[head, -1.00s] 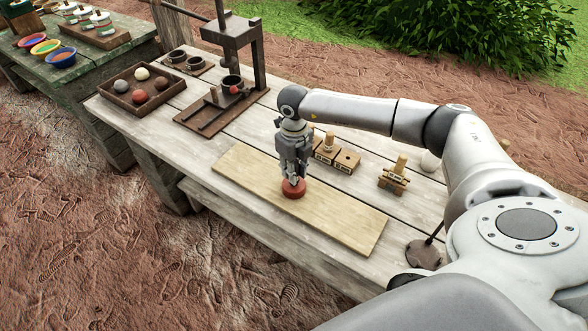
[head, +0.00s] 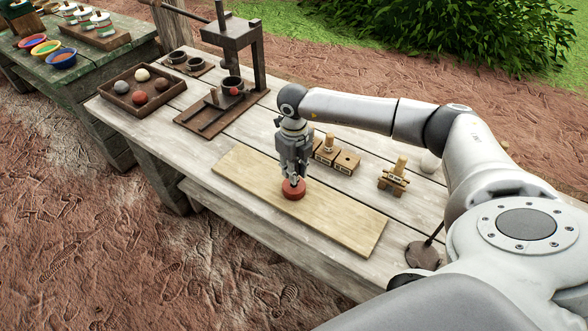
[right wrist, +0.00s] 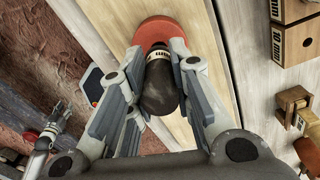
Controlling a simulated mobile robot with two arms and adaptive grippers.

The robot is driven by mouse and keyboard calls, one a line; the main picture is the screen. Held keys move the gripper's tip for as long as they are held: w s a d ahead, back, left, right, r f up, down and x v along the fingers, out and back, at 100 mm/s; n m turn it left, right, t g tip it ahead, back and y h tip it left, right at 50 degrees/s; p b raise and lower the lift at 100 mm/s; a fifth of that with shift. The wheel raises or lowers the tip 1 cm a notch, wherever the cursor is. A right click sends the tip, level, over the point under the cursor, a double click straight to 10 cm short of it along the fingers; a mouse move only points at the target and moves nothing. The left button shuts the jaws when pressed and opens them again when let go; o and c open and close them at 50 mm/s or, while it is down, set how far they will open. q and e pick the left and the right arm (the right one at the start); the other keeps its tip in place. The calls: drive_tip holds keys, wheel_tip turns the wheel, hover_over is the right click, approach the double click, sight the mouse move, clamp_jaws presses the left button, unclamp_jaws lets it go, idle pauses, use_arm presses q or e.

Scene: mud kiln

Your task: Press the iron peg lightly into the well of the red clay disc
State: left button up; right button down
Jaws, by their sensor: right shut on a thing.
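My right gripper (head: 293,180) points down over the pale board and is shut on the iron peg (right wrist: 159,88). In the right wrist view, the peg's dark rounded end and a pale marked band show between the fingers. The red clay disc (head: 293,190) lies on the board directly below the gripper. The disc also shows past the peg in the right wrist view (right wrist: 154,30). The peg's lower end and the disc's well are hidden, so I cannot tell how deep the peg sits. My left gripper is not seen in the head view.
The pale board (head: 345,227) has bare room either side of the disc. Marked wooden blocks (head: 346,163) and a small wooden stand (head: 393,181) are to the right. A dark press (head: 232,35) and a tray of balls (head: 127,97) stand farther back.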

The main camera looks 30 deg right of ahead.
drive_tip(key=shift+r+p, duration=2.15)
drive_tip(key=shift+r, duration=1.4)
drive_tip(key=w+a+b, duration=0.2)
drive_tip(key=w+a, duration=0.2)
drive_tip(key=a, duration=0.2)
drive_tip(key=shift+a, duration=0.2)
